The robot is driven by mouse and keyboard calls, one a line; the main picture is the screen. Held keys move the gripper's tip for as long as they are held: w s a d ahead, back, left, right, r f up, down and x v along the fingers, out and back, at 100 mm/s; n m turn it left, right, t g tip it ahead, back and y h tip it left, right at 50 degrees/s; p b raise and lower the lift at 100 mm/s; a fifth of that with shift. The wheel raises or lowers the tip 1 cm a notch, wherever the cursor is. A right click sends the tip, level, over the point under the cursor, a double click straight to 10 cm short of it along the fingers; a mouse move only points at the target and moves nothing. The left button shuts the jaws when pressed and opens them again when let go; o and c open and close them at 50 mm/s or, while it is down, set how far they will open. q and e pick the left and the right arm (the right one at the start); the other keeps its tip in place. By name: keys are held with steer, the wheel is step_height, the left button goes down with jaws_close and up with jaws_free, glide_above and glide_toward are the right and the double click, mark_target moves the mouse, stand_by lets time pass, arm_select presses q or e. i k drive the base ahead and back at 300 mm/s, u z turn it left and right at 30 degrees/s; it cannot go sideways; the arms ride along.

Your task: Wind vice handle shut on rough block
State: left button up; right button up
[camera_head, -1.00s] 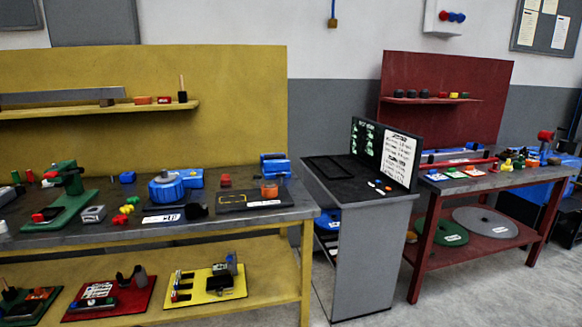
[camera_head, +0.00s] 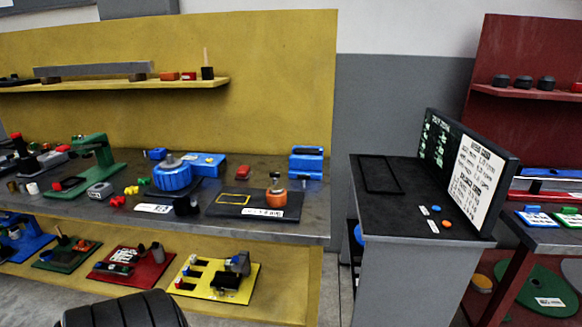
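I cannot pick out the vice, its handle or the rough block for certain. On the yellow workbench a blue round unit (camera_head: 172,173) has a grey top and a blue box-like body at its right. A blue block-shaped device (camera_head: 306,163) stands at the bench's right end. A green stand (camera_head: 92,165) with a red part is on the left, with a small grey block (camera_head: 100,190) beside it. A black plate (camera_head: 232,206) bears an orange round piece (camera_head: 277,197). Neither of my grippers is in view.
Coloured boards with small parts, including a yellow board (camera_head: 195,268) and a red board (camera_head: 131,272), lie on the lower shelf. A grey console (camera_head: 410,275) with a sign panel (camera_head: 466,170) stands right of the bench. A dark ribbed shape (camera_head: 125,310) shows at the bottom left.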

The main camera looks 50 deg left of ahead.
mark_target(303, 177)
steer(key=u, duration=0.55)
steer(key=i, duration=0.8)
steer(key=u, duration=1.6)
steer(key=i, duration=0.55)
steer(key=u, duration=0.5)
